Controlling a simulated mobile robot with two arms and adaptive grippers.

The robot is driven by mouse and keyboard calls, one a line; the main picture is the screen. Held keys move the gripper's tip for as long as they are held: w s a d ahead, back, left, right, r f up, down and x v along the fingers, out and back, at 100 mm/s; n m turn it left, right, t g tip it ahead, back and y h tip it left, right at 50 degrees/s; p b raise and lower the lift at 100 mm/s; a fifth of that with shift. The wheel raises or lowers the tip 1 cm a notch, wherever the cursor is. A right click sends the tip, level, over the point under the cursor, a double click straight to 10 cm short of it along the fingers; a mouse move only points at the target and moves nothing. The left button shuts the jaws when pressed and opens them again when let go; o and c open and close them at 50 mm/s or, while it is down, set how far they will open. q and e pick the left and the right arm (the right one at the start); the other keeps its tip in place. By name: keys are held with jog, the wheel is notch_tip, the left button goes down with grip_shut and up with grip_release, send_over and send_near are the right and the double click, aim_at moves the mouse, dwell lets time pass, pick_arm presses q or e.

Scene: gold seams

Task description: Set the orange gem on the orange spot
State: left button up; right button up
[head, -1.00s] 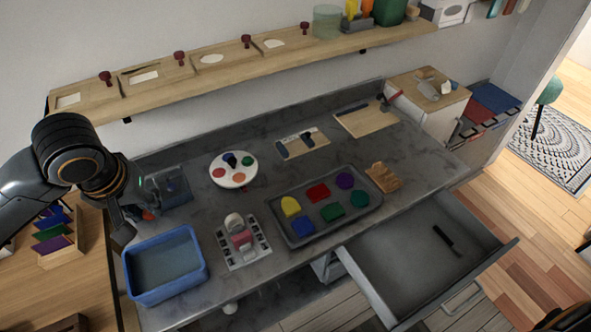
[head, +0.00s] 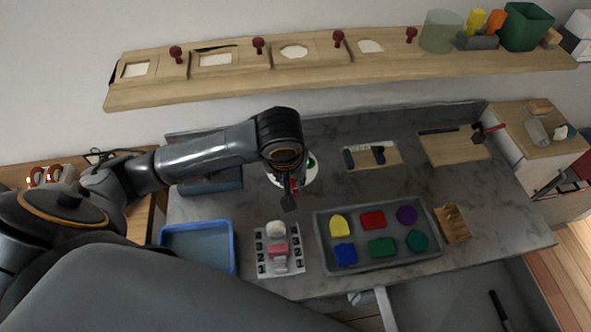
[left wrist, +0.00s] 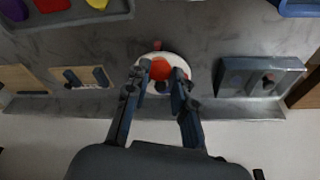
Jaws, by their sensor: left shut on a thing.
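The orange gem (left wrist: 160,69) is between the fingers of my left gripper (left wrist: 160,84), which is shut on it. They are over the round white plate (left wrist: 143,62), and I cannot tell whether the gem touches it. In the head view the left gripper (head: 291,200) reaches down over the near part of the plate (head: 311,178) and hides most of it. A green spot (head: 311,162) shows at the plate's right side. The orange spot is not clearly visible. My right gripper is not in view.
A grey tray (head: 322,242) with several coloured pieces lies to the right. A blue bin (head: 232,255) and a white card with a pink-topped item (head: 263,264) are nearer the front. A blue-grey holder (left wrist: 262,78) stands beside the plate. A shelf (head: 150,97) runs along the back wall.

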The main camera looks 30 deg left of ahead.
pick_arm(q)
jog(key=w+a+f, duration=0.1)
jog(key=w+f, duration=0.1)
jog(key=w+a+f, duration=0.1)
jog(key=w+f, duration=0.1)
jog(key=w, duration=0.1)
jog(key=w+a+f+p, duration=0.1)
jog(key=w+f, duration=0.1)
jog(key=f, duration=0.1)
jog(key=shift+w+a, duration=0.25)
jog(key=shift+w, duration=0.05)
jog(key=shift+w+a+f, duration=0.1)
jog(key=shift+w+f, duration=0.1)
jog(key=shift+x, duration=1.2)
jog(key=shift+s+f, duration=0.2)
jog(key=shift+f, duration=0.35)
jog(key=o, duration=0.5)
jog(key=shift+f, duration=0.1)
jog(key=shift+c, duration=0.2)
jog(key=o, duration=0.4)
jog(key=shift+c, duration=0.2)
jog(key=shift+o, duration=0.3)
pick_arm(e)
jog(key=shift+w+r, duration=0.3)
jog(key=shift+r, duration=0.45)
